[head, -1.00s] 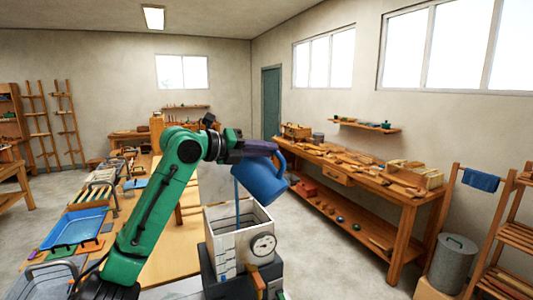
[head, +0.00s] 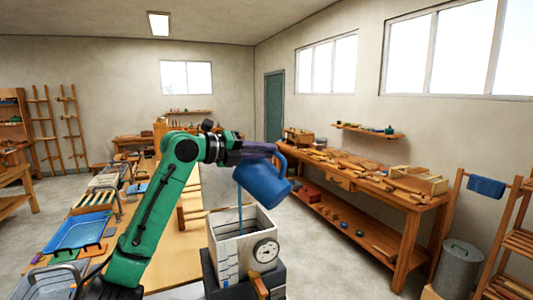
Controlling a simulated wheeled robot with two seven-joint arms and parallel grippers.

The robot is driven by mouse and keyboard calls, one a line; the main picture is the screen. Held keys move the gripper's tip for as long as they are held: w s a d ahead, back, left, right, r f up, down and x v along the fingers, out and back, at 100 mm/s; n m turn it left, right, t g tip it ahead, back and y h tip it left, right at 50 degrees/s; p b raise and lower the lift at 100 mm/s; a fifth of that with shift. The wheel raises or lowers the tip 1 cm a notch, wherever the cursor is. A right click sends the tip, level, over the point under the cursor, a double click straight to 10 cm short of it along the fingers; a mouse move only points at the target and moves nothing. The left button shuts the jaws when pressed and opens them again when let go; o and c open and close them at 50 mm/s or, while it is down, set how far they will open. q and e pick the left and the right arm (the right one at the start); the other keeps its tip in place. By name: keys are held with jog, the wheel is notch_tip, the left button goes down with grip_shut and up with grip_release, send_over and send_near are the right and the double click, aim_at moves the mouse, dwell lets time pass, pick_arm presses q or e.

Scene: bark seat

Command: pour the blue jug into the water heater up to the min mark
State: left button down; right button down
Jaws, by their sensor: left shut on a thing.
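The blue jug (head: 263,183) is tilted in the air above the water heater (head: 229,262), its lower end to the left. My left gripper (head: 262,149) is shut on the jug near its handle. A thin blue stream (head: 239,213) runs from the jug's left end down into the open top of the heater. The heater is a white square box with a round dial (head: 265,250) and small blue marks on its front left. The water level inside and the label of the min mark cannot be read. My right gripper is not in view.
The heater stands on a dark base. A wooden bench (head: 178,268) with a blue tray (head: 78,232) and several tools lies to the left. A long workbench (head: 407,222) stands along the right wall, with a grey bin (head: 457,270) near it. Open floor lies between.

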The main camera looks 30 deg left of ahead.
aim_at(281, 190)
pick_arm(q)
jog(key=shift+a+r, duration=0.15)
jog(key=shift+a, duration=0.1)
jog(key=shift+d+f, duration=0.2)
jog(key=shift+f, duration=0.1)
jog(key=d+f+m+y, duration=0.1)
jog(key=f, duration=0.1)
jog(key=d+f+m+y+b, duration=0.1)
jog(key=d+m, duration=0.1)
jog(key=d+f+m+b, duration=0.1)
jog(key=f, duration=0.1)
jog(key=shift+s+d+f+m+g+y, duration=0.25)
jog(key=shift+d+f+m+g+y, duration=0.05)
jog(key=shift+f+g+y, duration=0.1)
jog(key=shift+d+f+m, duration=0.3)
jog(key=shift+f, duration=0.1)
notch_tip(281, 190, down, 5)
jog(key=m+y, duration=0.3)
jog(key=shift+f, duration=0.2)
jog(key=shift+s, duration=0.1)
